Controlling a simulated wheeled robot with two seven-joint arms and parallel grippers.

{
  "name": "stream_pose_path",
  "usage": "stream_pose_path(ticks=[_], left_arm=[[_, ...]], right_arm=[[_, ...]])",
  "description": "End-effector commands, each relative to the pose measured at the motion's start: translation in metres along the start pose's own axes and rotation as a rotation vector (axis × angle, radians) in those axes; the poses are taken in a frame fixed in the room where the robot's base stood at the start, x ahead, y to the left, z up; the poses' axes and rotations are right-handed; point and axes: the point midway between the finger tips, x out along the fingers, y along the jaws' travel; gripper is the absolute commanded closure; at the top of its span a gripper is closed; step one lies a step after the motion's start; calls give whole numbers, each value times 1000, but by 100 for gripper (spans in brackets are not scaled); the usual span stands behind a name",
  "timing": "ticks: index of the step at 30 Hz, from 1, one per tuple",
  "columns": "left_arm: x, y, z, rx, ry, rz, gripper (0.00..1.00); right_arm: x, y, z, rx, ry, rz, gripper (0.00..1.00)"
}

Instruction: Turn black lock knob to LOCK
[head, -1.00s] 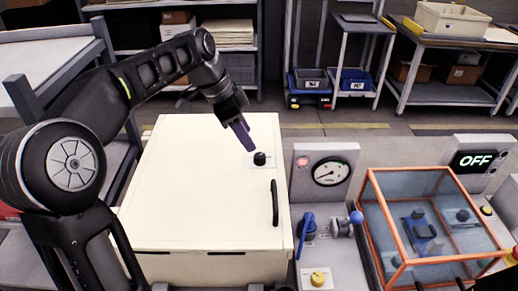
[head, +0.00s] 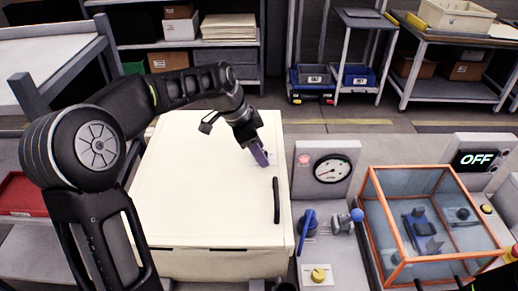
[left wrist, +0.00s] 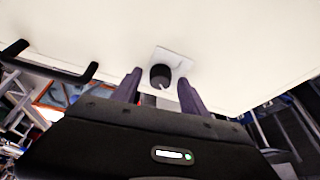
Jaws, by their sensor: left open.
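The black lock knob (left wrist: 160,74) sits on a small light plate on the cream cabinet (head: 190,190). A pale mark shows on the knob; its setting is too small to read. My left gripper (head: 262,161) is over the plate, with its purple fingers pointing down, and it hides the knob in the head view. In the left wrist view the left gripper (left wrist: 160,78) is open, with one finger on each side of the knob. I see no clear contact. My right gripper is not clearly in view.
A black bar handle (head: 276,200) stands on the cabinet near the knob. To the right are a gauge (head: 332,170), a blue lever (head: 307,230), a yellow knob (head: 318,274), an orange-framed clear box (head: 372,225) and a display reading OFF (head: 474,159).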

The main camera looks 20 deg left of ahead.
Motion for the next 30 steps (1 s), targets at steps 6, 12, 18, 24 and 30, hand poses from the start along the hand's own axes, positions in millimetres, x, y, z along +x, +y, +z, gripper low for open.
stream_pose_path(ticks=[6, 12, 18, 24, 30], left_arm=[[0, 0, 0, 0, 0, 0, 63], [0, 0, 0, 0, 0, -1, 79], [-1, 0, 0, 0, 0, -1, 95], [-1, 0, 0, 0, 0, -1, 100], [0, 0, 0, -8, 0, -5, 100]], right_arm=[[0, 0, 0, 0, 0, 0, 100], [0, 0, 0, 0, 0, 0, 100], [0, 0, 0, 0, 0, 0, 100], [0, 0, 0, 0, 0, 0, 100], [1, 0, 0, 0, 0, -1, 100]])
